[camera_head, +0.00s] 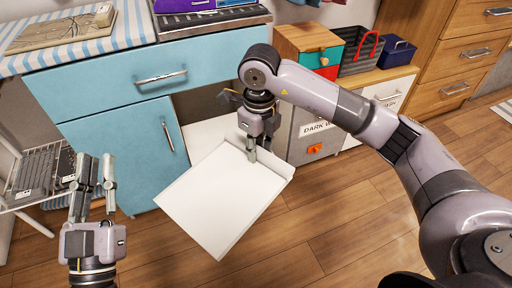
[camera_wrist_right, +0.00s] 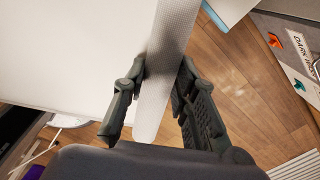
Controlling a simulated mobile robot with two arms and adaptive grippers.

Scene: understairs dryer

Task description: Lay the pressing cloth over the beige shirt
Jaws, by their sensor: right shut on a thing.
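My right gripper (camera_head: 251,150) is shut on the edge of a flat white sheet (camera_head: 222,200), which looks like the pressing cloth. In the right wrist view a white woven-textured strip (camera_wrist_right: 168,60) passes between the fingers, with a broad plain white surface (camera_wrist_right: 70,50) to the left. The sheet is in front of the blue cabinet, above the floor. A flat beige-brown item (camera_head: 60,33) lies on a blue-striped cover at upper left; it may be the beige shirt, but I cannot tell. My left gripper (camera_head: 96,178) is open and empty at lower left.
The blue cabinet (camera_head: 115,145) with a drawer stands behind the sheet. A wire rack (camera_head: 38,175) is at left. Boxes and a dark basket (camera_head: 358,50) stand on a low unit at right. A purple item (camera_head: 185,4) is at the top. The wooden floor in front is clear.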

